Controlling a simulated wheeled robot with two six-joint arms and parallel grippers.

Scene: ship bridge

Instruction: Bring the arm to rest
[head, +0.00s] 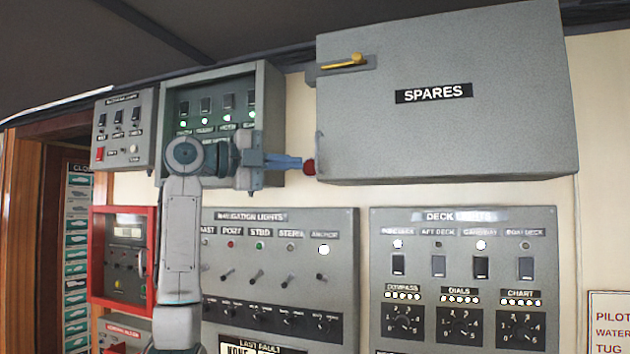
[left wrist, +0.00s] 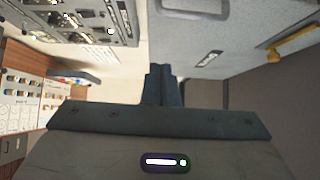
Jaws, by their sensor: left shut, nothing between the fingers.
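My left arm (head: 181,235) rises from the bottom of the head view and bends to the right at its top. My left gripper (head: 298,163) points right, with its fingers together and nothing between them. Its tips are near the lower left edge of the grey SPARES cabinet (head: 450,130), beside a red round part (head: 309,167); I cannot tell whether they touch. In the left wrist view the shut fingers (left wrist: 162,72) show at the middle, with the cabinet (left wrist: 192,35) beyond. My right gripper is not in view.
An open grey box with lit switches (head: 265,100) is behind the gripper. The navigation lights panel (head: 345,270) and deck panel (head: 550,290) are below. A red-framed panel (head: 95,260) is left of my arm. The cabinet has a yellow handle (head: 345,62) and juts out from the wall.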

